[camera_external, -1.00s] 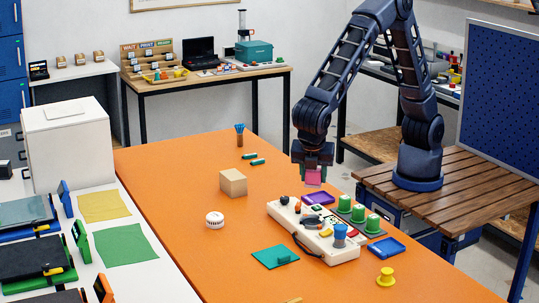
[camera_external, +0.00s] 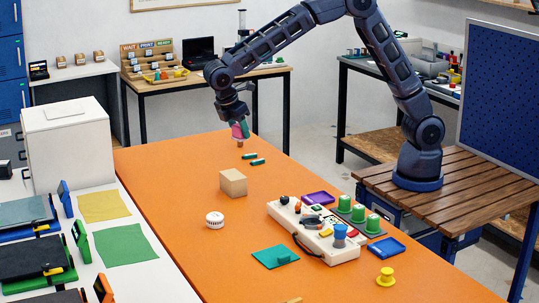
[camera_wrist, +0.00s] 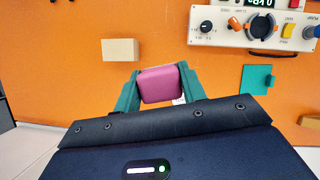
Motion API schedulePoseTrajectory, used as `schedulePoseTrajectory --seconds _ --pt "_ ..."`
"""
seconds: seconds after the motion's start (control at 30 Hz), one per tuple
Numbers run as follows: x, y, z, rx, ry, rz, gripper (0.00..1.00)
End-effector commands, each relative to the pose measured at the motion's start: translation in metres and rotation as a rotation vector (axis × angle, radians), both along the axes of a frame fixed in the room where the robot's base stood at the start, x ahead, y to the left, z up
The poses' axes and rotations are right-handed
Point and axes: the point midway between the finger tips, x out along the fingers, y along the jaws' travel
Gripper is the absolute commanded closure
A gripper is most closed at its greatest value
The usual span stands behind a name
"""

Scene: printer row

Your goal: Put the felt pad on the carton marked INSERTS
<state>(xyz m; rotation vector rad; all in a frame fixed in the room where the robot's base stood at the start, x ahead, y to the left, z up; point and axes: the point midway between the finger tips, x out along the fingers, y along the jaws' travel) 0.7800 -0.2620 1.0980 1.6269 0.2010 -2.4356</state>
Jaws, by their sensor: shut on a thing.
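My gripper (camera_external: 240,129) is shut on a pink-magenta block with rounded edges (camera_wrist: 161,85), which seems to be the felt pad. It is held between the two teal fingers, and its pink side also shows in the external view (camera_external: 236,131). Several small brown cartons (camera_external: 80,59) with pale labels stand on the white side table at the back left. Their lettering is too small to read, so I cannot tell which is marked INSERTS.
A plain tan box (camera_external: 233,183) stands on the orange table (camera_external: 180,230). A control console (camera_external: 318,232) and green buttons (camera_external: 358,215) lie to the right. A tall white cabinet (camera_external: 68,140) stands at left. A wooden desk (camera_external: 205,83) with a WAIT/PRINT/READY rack is behind.

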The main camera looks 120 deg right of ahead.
Motion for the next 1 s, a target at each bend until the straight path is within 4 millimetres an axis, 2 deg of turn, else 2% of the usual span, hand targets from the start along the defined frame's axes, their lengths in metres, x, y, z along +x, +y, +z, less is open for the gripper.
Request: schedulePoseTrajectory --seconds 0.03,0.2,0.4,0.57,0.67,1.0 --pt "-0.003 -0.021 0.002 0.000 -0.001 -0.035 0.81" --pt "-0.017 -0.081 0.007 0.000 -0.001 -0.134 0.81" --pt "-0.033 -0.129 0.010 0.001 0.000 -0.215 0.81" --pt "-0.039 -0.146 0.011 0.001 0.001 -0.243 0.81" --pt "-0.040 -0.149 0.002 0.002 0.001 -0.249 0.81" --pt "-0.040 -0.148 -0.068 0.002 0.003 -0.247 0.81"
